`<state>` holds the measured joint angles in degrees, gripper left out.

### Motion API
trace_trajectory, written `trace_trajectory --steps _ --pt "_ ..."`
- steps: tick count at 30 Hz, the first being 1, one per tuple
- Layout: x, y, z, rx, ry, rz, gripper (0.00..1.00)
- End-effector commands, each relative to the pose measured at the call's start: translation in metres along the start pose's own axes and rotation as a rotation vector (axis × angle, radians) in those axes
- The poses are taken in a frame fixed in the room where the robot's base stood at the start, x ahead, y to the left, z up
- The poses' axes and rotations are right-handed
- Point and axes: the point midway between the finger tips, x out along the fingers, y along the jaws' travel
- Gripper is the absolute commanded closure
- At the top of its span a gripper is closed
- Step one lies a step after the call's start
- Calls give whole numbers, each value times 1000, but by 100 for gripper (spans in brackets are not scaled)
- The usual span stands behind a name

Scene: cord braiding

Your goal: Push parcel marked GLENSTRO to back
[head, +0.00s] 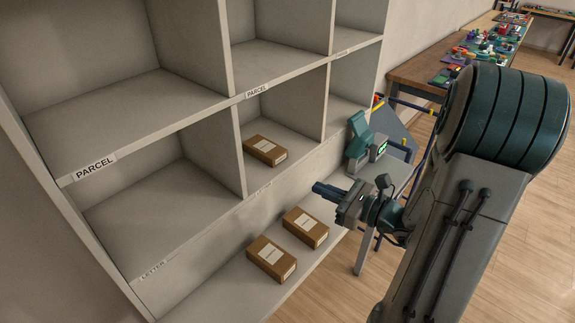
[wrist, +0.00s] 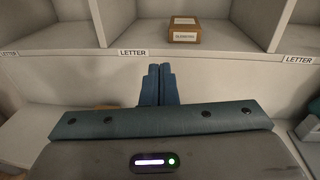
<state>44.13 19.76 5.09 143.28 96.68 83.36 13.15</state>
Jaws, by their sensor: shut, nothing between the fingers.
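A brown parcel (head: 265,150) with a white label lies in a lower-row compartment of the shelf unit, near that compartment's left divider. In the wrist view the parcel (wrist: 184,31) lies ahead and a little right of my fingers, and its small label appears to read GLENSTRO. My gripper (head: 322,190) is shut and empty, in front of the shelf and lower right of that parcel in the head view. Its blue fingers (wrist: 160,83) lie together in the wrist view, apart from the parcel and pointing toward the shelf front.
Two more brown parcels (head: 306,227) (head: 271,259) lie on the ledge below the compartments; their labels are too small to read. Upright dividers and the LETTER-marked shelf edge (wrist: 133,53) bound the compartment. A green device (head: 365,140) stands right of the shelf.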

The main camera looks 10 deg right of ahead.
Motion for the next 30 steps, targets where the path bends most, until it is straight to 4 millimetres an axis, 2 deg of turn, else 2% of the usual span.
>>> trace_trajectory --steps 3,8,22,30 --pt "-8 -19 -8 54 -34 -89 100" --pt "-1 -27 -8 68 -46 -115 100" --pt "93 -35 -2 66 -45 -108 100" --pt "124 -40 -2 66 -44 -112 100"
